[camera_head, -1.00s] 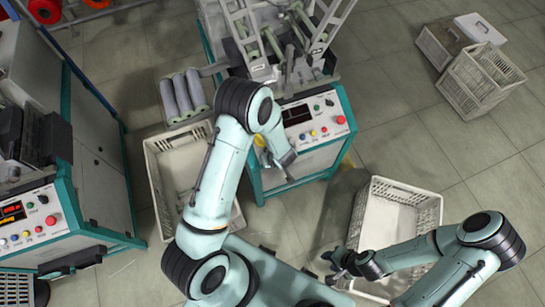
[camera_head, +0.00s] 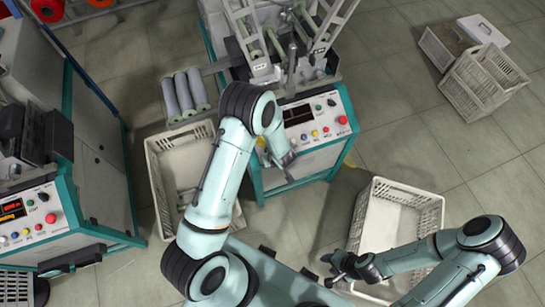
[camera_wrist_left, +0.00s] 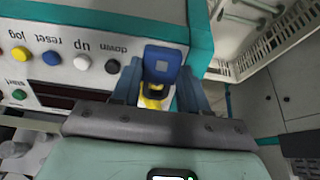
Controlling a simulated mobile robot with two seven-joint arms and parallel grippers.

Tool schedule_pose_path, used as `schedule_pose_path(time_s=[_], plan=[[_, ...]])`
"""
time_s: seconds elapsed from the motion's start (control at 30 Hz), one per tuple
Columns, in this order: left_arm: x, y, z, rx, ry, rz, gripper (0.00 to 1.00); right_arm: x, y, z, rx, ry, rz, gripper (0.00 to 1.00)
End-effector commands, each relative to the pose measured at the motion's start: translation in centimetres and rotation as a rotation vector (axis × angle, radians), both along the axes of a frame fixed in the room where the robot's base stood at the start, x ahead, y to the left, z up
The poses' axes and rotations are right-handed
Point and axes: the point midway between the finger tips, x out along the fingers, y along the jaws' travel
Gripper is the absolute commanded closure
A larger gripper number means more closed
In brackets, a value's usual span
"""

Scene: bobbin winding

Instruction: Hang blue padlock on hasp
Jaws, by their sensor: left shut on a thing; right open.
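The blue padlock (camera_wrist_left: 163,62) is between the fingers of my left gripper (camera_wrist_left: 161,85) in the left wrist view, beside the panel's row of buttons. The gripper is shut on it. A yellow part (camera_wrist_left: 153,96) shows just below the padlock, partly hidden by it and the gripper. In the head view, my left gripper (camera_head: 287,166) is at the front of the middle machine, below its panel; the padlock cannot be made out there. I cannot pick out the hasp or tell whether the padlock touches it. My right gripper (camera_head: 338,267) is open and empty, near the crate's lower left edge.
The middle machine's control panel (camera_head: 312,122) is close to my left gripper. A pale crate (camera_head: 440,213) stands by my right arm, and another (camera_head: 160,190) lies behind my left arm. A second machine (camera_head: 95,160) stands at left.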

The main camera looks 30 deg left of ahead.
Motion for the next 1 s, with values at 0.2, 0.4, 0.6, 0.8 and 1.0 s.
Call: schedule_pose_path(time_s=[0.2,0.4,0.6,0.8,1.0], plan=[[0.0,0.0,0.0,0.001,-0.001,0.000,0.98,0.0,0.0,0.0,0.000,0.000,0.000,0.57],[0.1,0.1,-0.4,0.000,0.000,0.000,0.98,-0.1,0.0,-0.1,0.000,0.001,0.000,0.57],[0.3,0.3,-1.0,0.000,0.000,-0.001,0.98,-0.2,0.0,-0.2,0.000,0.002,0.000,0.57],[0.5,0.5,-1.5,0.001,-0.001,0.000,0.98,-0.3,0.0,-0.4,0.000,0.003,0.000,0.57],[0.5,0.7,-1.8,0.001,-0.001,0.000,0.98,-0.3,0.0,-0.4,0.000,0.004,0.000,0.57]])
